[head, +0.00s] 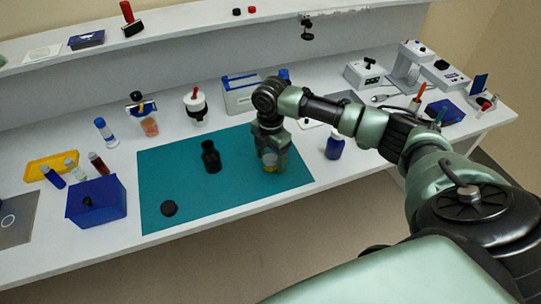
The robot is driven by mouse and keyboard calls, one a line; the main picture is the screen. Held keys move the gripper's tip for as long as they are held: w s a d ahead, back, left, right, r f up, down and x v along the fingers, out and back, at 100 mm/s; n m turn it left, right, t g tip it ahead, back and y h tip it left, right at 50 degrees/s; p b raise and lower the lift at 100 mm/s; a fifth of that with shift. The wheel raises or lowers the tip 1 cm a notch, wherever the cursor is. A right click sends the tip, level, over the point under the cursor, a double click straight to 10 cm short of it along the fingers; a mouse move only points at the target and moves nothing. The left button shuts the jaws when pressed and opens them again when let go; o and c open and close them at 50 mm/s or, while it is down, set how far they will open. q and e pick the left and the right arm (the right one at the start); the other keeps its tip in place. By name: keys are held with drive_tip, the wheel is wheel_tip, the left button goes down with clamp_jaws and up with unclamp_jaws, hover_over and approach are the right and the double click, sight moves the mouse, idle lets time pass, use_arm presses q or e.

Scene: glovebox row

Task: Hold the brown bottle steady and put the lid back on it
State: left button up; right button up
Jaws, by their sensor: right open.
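The brown bottle (211,157) looks nearly black and stands upright on the teal mat (165,175), with no lid on its neck. A black round lid (169,208) lies on the mat near its front left edge, apart from the bottle. My right gripper (271,165) points down over the right part of the mat, to the right of the bottle and apart from it. It is open; a small yellowish thing shows at its fingertips, and I cannot tell whether it lies on the mat beneath. My left gripper is not in view.
A blue box (96,202) with a black knob stands left of the mat. A blue bottle (334,147) stands right of my right gripper. Vials and a yellow tray (51,166) are at the far left. The mat between lid and bottle is clear.

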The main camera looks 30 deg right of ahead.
sight(270, 154)
drive_tip(key=shift+f, duration=0.4)
drive_tip(key=c, duration=1.3)
drive_tip(key=shift+r, duration=0.1)
drive_tip(key=shift+c, duration=0.2)
wheel_tip(270, 154, up, 20)
drive_tip(key=b, duration=0.2)
